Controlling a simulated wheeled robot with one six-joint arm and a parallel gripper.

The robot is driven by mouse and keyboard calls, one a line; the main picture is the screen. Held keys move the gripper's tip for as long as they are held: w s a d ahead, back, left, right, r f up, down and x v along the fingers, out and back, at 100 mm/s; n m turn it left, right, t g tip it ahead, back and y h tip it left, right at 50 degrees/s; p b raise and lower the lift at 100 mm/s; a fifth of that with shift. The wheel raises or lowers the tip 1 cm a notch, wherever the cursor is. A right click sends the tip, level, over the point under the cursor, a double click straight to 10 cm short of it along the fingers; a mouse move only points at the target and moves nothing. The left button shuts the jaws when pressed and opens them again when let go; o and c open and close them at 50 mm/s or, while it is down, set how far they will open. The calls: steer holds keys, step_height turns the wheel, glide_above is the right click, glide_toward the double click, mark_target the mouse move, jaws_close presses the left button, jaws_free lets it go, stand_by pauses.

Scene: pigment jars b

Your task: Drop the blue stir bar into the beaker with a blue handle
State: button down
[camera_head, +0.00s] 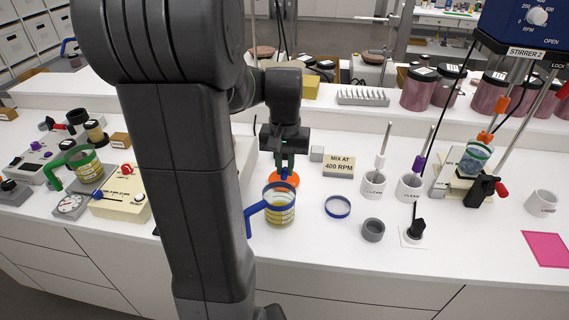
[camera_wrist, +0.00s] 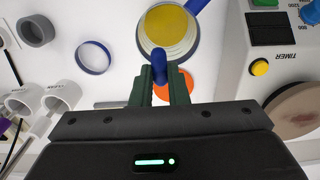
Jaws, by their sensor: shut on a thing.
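The beaker with a blue handle (camera_head: 280,213) stands upright on the white counter, its handle pointing left in the head view, with yellow contents. In the wrist view the beaker (camera_wrist: 143,38) is at the top, seen from above. My gripper (camera_head: 284,163) points down just behind the beaker in the head view. It is shut on the blue stir bar (camera_wrist: 159,70), which sticks out between the green fingers (camera_wrist: 159,86). In the wrist view the bar's tip overlaps the beaker's near rim. The bar's lower end (camera_head: 284,173) also shows in the head view. Its height above the rim is hard to tell.
An orange disc (camera_head: 292,180) lies behind the beaker. A blue ring (camera_head: 338,213) and a grey cup (camera_head: 373,230) stand to its right. A green-handled beaker (camera_head: 88,168) stands far left. White holders (camera_head: 373,185) and a stirrer stand are to the right.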

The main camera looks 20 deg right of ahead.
step_height(320, 180, down, 4)
steer(key=b, duration=0.3)
steer(key=shift+f, duration=0.25)
steer(key=c, duration=1.3)
jaws_free()
step_height(320, 180, up, 14)
glide_above(285, 170)
steer(key=shift+f, duration=0.1)
